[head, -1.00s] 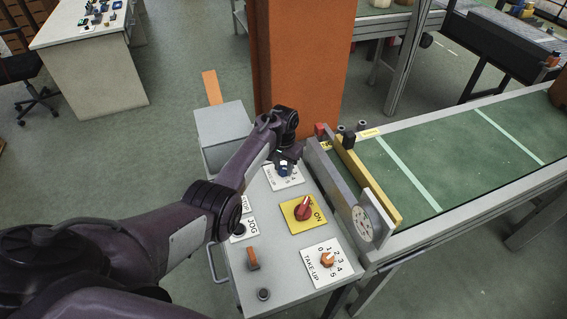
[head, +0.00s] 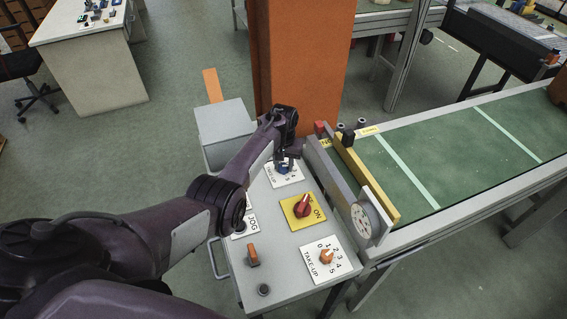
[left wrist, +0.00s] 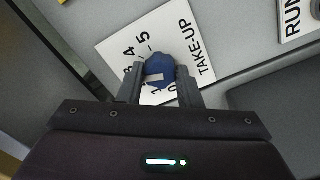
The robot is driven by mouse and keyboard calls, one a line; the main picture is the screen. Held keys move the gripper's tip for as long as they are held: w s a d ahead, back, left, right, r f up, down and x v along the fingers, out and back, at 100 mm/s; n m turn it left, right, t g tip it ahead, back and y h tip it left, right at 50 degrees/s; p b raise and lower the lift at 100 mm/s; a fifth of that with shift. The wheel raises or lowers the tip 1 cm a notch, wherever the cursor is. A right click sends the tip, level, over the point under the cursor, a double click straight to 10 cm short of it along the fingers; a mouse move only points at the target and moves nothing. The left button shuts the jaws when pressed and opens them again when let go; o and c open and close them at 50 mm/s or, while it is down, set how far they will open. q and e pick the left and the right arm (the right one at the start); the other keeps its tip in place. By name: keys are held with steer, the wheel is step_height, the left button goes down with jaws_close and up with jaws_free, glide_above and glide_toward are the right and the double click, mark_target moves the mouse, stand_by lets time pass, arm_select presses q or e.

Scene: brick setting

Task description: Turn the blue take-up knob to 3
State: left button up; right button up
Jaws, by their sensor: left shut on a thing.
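The blue take-up knob (head: 283,169) sits on a white numbered plate (head: 293,179) at the far end of the grey console. My left gripper (head: 285,163) is over it, pointing down. In the left wrist view the blue knob (left wrist: 158,66) is between the two dark fingers (left wrist: 159,77), which are shut on it. The white plate (left wrist: 115,47) there reads TAKE-UP, with numerals around the knob. A pale strip shows on the knob, but I cannot tell which numeral it points to. Some numerals are partly hidden by the fingers. My right gripper is not in view.
A red switch (head: 303,208) on a yellow plate, an orange take-up knob (head: 326,257) and an orange lever (head: 252,255) share the console (head: 285,270). The green conveyor (head: 450,150) with a yellow rail runs along the right. An orange pillar (head: 300,65) stands behind.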

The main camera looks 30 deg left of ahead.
mark_target(284, 166)
arm_select(q)
steer(key=o, duration=1)
steer(key=shift+c, duration=0.2)
step_height(284, 166, up, 8)
steer(key=shift+f, duration=0.1)
steer(key=shift+f, duration=0.1)
